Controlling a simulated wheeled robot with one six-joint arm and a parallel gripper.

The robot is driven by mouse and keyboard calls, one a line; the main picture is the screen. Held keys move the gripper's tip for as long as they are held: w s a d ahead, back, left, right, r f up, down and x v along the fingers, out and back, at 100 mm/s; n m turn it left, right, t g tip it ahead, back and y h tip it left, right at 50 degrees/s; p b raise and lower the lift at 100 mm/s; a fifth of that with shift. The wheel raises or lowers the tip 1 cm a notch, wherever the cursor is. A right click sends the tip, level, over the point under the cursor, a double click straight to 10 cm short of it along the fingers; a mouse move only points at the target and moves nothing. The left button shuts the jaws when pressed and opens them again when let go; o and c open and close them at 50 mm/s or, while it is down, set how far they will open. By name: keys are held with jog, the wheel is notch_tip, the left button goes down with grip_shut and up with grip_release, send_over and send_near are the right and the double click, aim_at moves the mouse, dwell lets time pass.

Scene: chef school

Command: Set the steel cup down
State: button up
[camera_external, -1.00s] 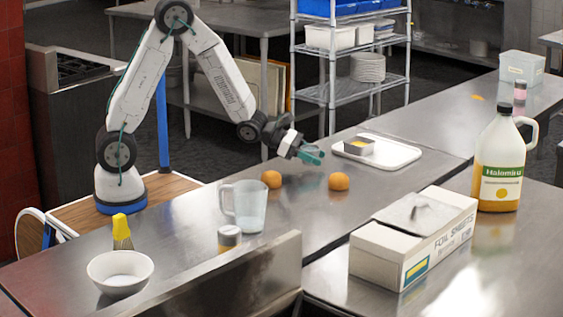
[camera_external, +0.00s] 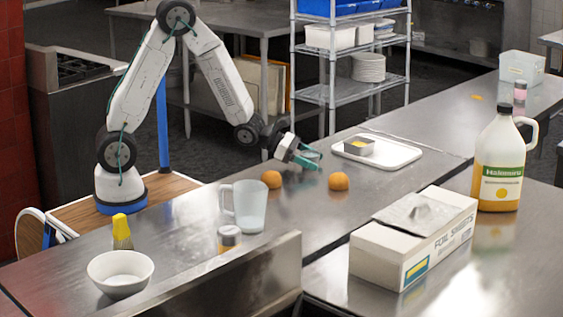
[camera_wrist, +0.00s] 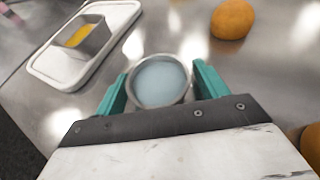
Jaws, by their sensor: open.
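The steel cup (camera_wrist: 160,80) is between the two teal fingers of my gripper (camera_wrist: 160,90) in the wrist view. I look down into its round rim and see a pale blue-grey inside. The gripper is open, with a finger on either side of the cup; a narrow gap shows at least at the left finger. In the external view my gripper (camera_external: 308,160) is low over the steel counter, and the cup (camera_external: 311,154) shows only in part behind the fingers. The cup's base is hidden, so its contact with the counter is not directly visible.
Two oranges (camera_external: 271,179) (camera_external: 338,181) lie near the gripper. A white tray (camera_external: 400,156) with a small metal tin (camera_external: 358,146) is just beyond. A clear pitcher (camera_external: 249,205), a white bowl (camera_external: 120,285) and a foil box (camera_external: 375,262) stand nearer the camera.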

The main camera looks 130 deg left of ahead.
jog(key=v, duration=1.1)
jog(key=shift+d, duration=0.1)
